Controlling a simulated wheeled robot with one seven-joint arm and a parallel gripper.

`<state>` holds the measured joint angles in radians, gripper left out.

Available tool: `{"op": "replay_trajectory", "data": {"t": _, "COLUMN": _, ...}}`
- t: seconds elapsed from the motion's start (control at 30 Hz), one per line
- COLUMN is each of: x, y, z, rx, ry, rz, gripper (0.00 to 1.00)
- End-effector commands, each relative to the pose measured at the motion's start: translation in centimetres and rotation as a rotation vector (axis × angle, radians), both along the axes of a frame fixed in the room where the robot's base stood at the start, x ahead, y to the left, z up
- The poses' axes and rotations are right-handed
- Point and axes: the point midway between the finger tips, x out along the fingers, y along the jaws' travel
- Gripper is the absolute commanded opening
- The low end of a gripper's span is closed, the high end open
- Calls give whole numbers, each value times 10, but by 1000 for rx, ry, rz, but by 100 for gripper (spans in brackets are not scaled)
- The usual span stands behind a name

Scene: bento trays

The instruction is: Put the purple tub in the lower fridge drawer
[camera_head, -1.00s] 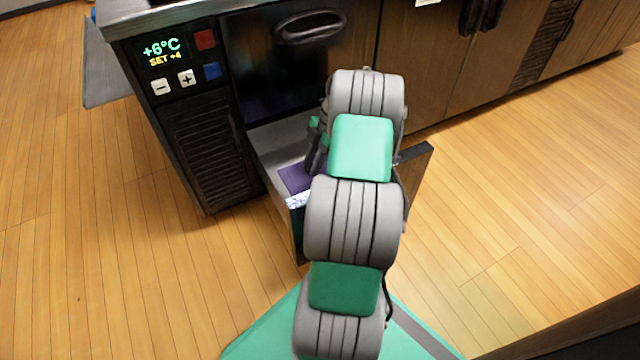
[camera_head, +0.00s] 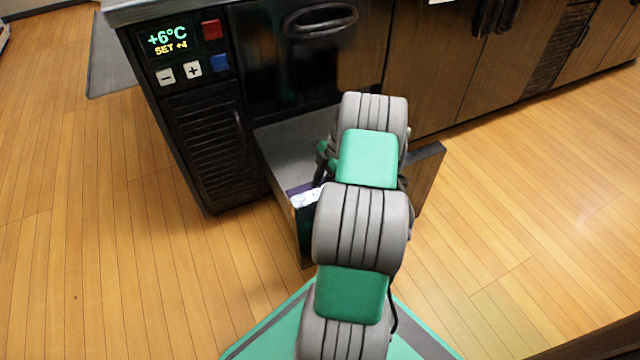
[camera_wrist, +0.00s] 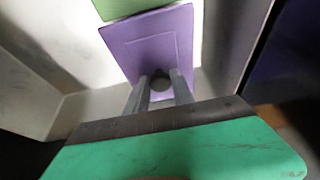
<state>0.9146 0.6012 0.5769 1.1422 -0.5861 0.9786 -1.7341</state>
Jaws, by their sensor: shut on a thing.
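The purple tub (camera_wrist: 122,43) fills the middle of the wrist view, with its flat purple top and a dark round knob. My gripper (camera_wrist: 161,78) is shut on this knob, one finger on each side. In the head view the lower fridge drawer (camera_head: 290,140) is pulled open, and my arm reaches down into it. Only a thin purple strip of the tub (camera_head: 297,189) shows there, beside a pale label. My arm hides most of the tub and part of the drawer. I cannot tell whether the tub touches the drawer floor.
A green object (camera_wrist: 122,7) lies just beyond the tub in the wrist view. Pale drawer walls stand close around. The fridge's control panel (camera_head: 180,50) reads +6°C. A closed upper drawer (camera_head: 300,70) is above the open one. The wooden floor at left is clear.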

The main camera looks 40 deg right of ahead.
Motion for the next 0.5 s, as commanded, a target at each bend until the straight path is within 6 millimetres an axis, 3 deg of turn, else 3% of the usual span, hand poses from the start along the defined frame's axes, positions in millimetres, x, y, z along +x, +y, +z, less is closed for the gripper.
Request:
{"op": "replay_trajectory", "data": {"t": 0.27, "x": 1, "y": -1, "z": -5, "rx": -2, "ry": -2, "rz": 0, "gripper": 0}}
{"op": "replay_trajectory", "data": {"t": 0.3, "x": 0, "y": 0, "z": -6, "rx": 0, "ry": -1, "rz": 0, "gripper": 31}}
{"op": "replay_trajectory", "data": {"t": 0.5, "x": 0, "y": 0, "z": -6, "rx": 0, "ry": 0, "rz": 0, "gripper": 47}}
